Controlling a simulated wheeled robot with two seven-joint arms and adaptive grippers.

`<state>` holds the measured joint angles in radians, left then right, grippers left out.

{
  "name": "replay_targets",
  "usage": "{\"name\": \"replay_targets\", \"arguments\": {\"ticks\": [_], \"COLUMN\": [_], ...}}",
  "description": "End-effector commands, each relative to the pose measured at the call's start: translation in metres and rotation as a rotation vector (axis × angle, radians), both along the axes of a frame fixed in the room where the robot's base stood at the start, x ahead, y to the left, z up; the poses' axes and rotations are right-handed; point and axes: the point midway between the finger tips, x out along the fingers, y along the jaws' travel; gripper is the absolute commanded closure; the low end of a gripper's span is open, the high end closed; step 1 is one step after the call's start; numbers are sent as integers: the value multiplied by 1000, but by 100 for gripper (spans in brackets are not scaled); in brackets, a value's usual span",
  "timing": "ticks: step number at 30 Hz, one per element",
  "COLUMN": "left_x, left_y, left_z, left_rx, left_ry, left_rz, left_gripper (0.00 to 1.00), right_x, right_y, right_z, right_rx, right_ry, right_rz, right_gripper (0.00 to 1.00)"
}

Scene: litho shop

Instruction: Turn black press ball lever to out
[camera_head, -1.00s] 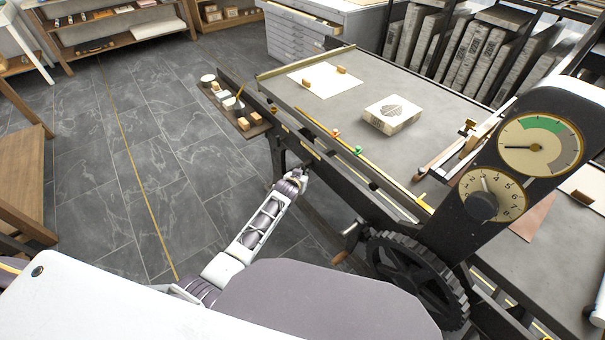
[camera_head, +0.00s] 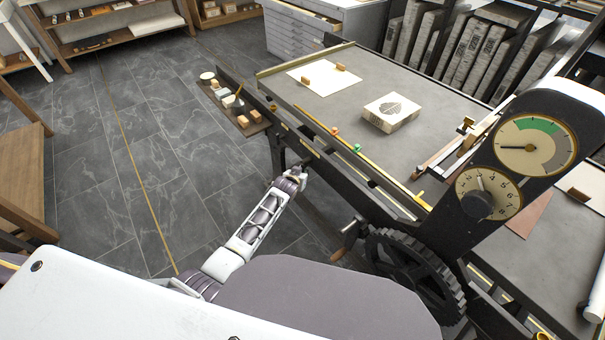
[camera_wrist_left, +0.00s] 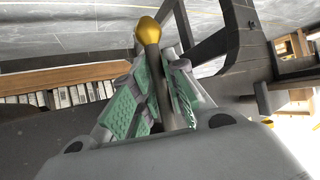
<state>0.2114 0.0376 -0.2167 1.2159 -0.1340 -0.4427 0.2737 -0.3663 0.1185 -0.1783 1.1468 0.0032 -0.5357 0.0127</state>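The ball lever shows in the left wrist view as a dark rod with a brass-coloured ball (camera_wrist_left: 148,31) at its end. My left gripper (camera_wrist_left: 162,82) has its two green-padded fingers on either side of the rod, just below the ball. The pads look pressed against the rod, and the ball sticks out beyond the fingertips. In the head view my left gripper (camera_head: 302,168) is beside the near left side of the black press (camera_head: 330,178); the lever is too small or hidden to make out there. My right gripper is in neither view.
A wooden-handled crank (camera_head: 347,235) and a toothed wheel (camera_head: 418,275) stand to the right of my left arm. A panel with a gauge (camera_head: 535,147) and a dial (camera_head: 488,194) rises at right. A small tray (camera_head: 258,127) holds blocks. Tiled floor (camera_head: 130,190) lies open at left.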

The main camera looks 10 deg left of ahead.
Motion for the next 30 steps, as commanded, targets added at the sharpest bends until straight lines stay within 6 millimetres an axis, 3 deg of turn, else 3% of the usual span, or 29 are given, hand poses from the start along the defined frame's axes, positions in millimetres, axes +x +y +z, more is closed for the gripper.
{"name": "replay_targets", "arguments": {"ticks": [17, 30], "left_x": [-3, -24], "left_y": [0, 2], "left_z": [2, 16], "left_rx": [2, 1], "left_ry": [-2, -2], "left_rz": [-1, -1], "left_gripper": [79, 79], "right_x": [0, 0], "right_y": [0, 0], "right_z": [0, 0], "right_rx": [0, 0], "right_ry": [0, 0], "right_rz": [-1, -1], "right_gripper": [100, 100]}}
